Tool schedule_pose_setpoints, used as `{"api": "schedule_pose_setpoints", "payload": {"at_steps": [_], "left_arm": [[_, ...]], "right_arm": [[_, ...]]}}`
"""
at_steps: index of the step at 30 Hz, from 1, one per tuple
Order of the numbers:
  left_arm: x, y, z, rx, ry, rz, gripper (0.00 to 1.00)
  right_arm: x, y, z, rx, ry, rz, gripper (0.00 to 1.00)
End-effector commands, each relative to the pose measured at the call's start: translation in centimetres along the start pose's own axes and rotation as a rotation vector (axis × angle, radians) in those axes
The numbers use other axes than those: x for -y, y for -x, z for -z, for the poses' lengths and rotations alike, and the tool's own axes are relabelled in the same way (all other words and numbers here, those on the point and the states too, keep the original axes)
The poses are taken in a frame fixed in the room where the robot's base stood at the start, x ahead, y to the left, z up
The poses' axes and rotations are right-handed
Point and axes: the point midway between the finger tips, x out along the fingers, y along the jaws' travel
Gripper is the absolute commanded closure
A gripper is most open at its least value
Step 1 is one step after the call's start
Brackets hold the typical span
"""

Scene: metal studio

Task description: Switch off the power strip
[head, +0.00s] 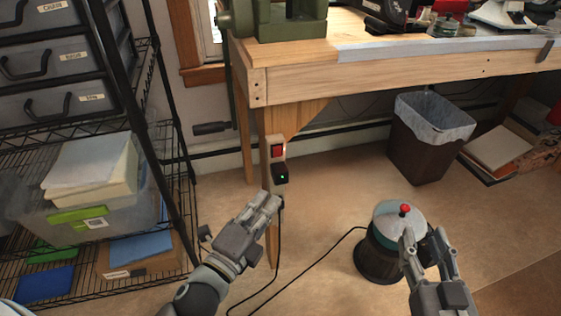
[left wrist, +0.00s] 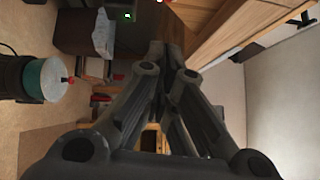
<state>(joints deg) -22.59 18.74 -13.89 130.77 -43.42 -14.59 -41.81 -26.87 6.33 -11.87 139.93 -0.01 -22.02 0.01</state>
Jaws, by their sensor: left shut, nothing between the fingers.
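The power strip (head: 278,160) is fixed upright on the front leg of the wooden workbench. It has a red rocker switch (head: 278,151) at the top and a black plug (head: 280,174) with a small green light below it. My left gripper (head: 271,200) is shut and empty, just below the strip in the head view. In the left wrist view its closed fingers (left wrist: 172,60) fill the middle, and the green light (left wrist: 127,15) shows near the top edge. My right gripper (head: 425,234) is open and empty at the lower right, in front of the canister.
A wire shelf with drawers and boxes (head: 170,190) is at the left. A lined waste bin (head: 420,150) stands under the workbench (head: 400,78).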

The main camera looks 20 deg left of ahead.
Motion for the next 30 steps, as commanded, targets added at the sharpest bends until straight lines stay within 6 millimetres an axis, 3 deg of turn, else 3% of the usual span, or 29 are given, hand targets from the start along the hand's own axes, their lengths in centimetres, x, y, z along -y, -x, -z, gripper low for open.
{"api": "schedule_pose_setpoints", "payload": {"at_steps": [11, 20, 30], "left_arm": [[0.1, -5.0, -0.1, 0.000, -0.002, 0.004, 1.00], [0.1, -9.1, 0.0, 0.000, -0.003, 0.003, 1.00], [0.0, -11.6, -2.7, 0.000, -0.002, 0.000, 1.00]], "right_arm": [[0.0, 0.0, 0.0, -0.008, 0.000, 0.000, 0.60], [0.3, -0.1, 1.8, -0.105, -0.002, 0.006, 0.60], [0.6, 0.2, 4.5, -0.251, -0.006, 0.013, 0.60]]}}
